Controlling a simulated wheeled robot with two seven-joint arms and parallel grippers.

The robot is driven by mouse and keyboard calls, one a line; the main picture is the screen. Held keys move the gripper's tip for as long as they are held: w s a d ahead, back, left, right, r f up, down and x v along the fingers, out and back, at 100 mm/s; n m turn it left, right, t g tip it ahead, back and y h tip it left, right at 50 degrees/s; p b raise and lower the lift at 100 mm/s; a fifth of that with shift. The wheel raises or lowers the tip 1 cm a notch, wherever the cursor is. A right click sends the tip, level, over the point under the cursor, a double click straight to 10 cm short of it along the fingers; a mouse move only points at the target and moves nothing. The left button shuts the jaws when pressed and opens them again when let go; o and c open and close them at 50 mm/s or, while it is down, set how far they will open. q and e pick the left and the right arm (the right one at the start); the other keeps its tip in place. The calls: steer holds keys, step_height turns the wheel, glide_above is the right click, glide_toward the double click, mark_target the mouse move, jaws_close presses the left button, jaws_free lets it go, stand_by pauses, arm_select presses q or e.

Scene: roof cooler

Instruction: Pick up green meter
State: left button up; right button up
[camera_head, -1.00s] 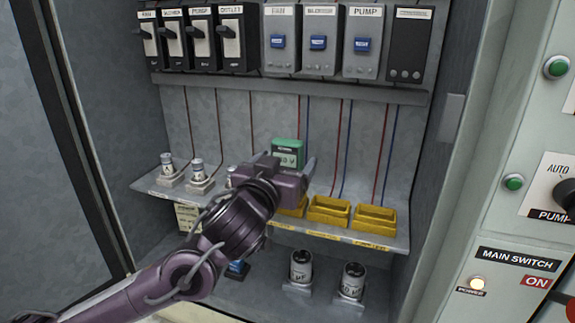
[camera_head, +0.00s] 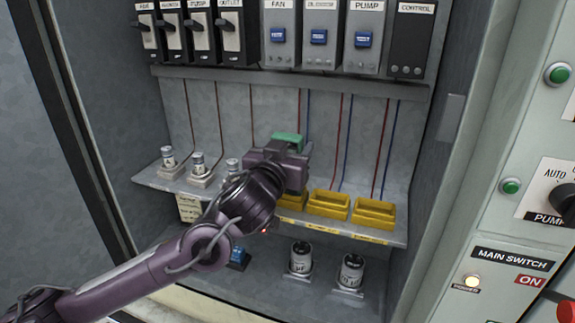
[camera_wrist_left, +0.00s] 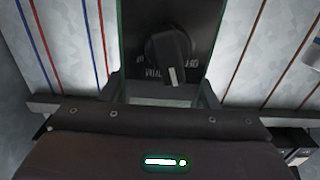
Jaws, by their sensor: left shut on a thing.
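The green meter (camera_head: 287,140) is in the middle of the cabinet in the head view, above the shelf. Only its green top shows there; my left gripper (camera_head: 290,165) covers the rest. In the left wrist view the meter's dark face with a black dial knob (camera_wrist_left: 168,55) and green edges fills the top middle. My left gripper (camera_wrist_left: 163,92) is shut on the meter, one finger at each side. Whether the meter touches the shelf is hidden. My right gripper is not in view.
The shelf (camera_head: 390,236) carries yellow trays (camera_head: 328,204) to the right and fuse-like cylinders (camera_head: 198,165) to the left. Breakers (camera_head: 320,38) and red and blue wires are behind. Two capacitors (camera_head: 301,258) and a blue object (camera_head: 237,257) stand below. Cabinet side walls bound the space.

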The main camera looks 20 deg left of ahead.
arm_select(q)
steer(key=shift+r, duration=0.5)
step_height(320, 180, up, 9)
steer(key=p, duration=0.1)
stand_by(0.6)
